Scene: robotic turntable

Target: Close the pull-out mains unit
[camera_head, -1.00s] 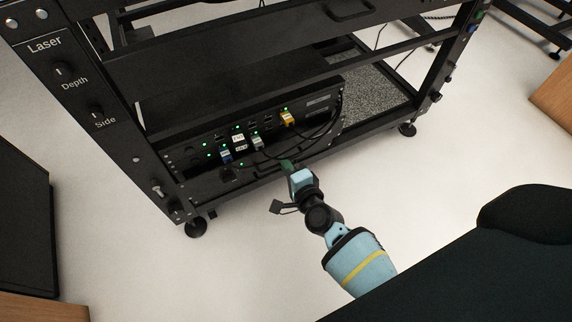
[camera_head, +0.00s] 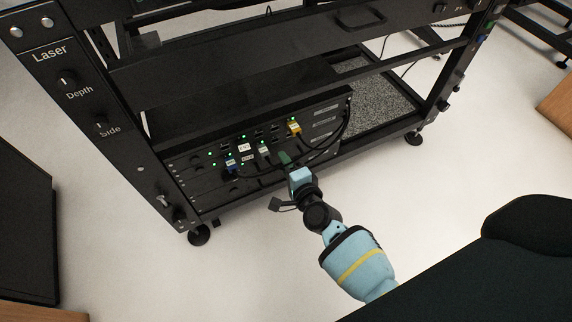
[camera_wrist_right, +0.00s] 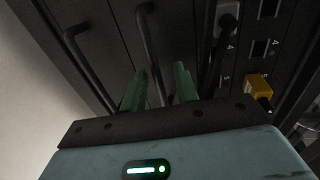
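A black unit with ports, green lights and plugged cables (camera_head: 318,125) sits low in the black rack; I take it to be the pull-out mains unit. How far it stands out is hard to tell. My right gripper (camera_head: 285,157) is at its front face, below the yellow plug. In the right wrist view, the two green fingers (camera_wrist_right: 159,88) point at the black panel with a gap between them. Dark bent bars or cables pass close to them; contact is unclear. I see nothing clearly gripped. My left gripper is out of view.
The rack's left post (camera_head: 85,95) carries knobs marked Laser, Depth and Side. A yellow plug (camera_head: 295,128) and loose cables hang near my right gripper. A speckled grey panel (camera_head: 378,90) lies to the unit's right. The pale floor (camera_head: 120,260) in front is clear.

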